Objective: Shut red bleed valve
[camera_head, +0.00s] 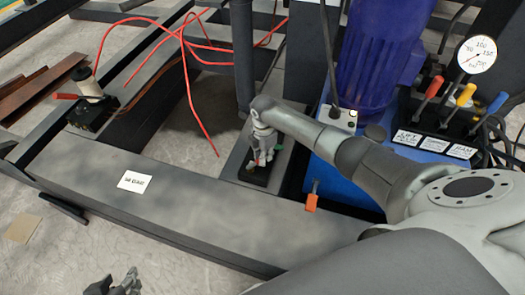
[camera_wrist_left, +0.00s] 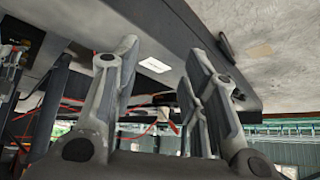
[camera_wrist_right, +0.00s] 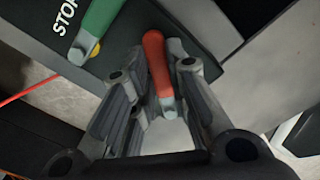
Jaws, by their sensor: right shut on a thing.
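A red lever (camera_wrist_right: 156,62) stands between the fingers of my right gripper (camera_wrist_right: 153,75) in the right wrist view, and the fingers are closed on it. In the head view, my right gripper (camera_head: 263,155) reaches down to a small black box (camera_head: 252,174), and its fingers hide most of the red lever. A green lever (camera_wrist_right: 97,25) sits beside it near a STOP label. My left gripper (camera_head: 112,289) is at the bottom left edge of the head view, away from the box. Its fingers are apart and empty in the left wrist view (camera_wrist_left: 165,68). No readable label names the bleed valve.
A blue pump unit with a motor (camera_head: 382,55), a pressure gauge (camera_head: 477,54) and red, yellow and blue levers stands at right. An orange-handled valve (camera_head: 311,202) projects from its tank. Red hoses (camera_head: 188,75) loop behind the grey beam (camera_head: 190,205). Another red lever (camera_head: 65,96) is at far left.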

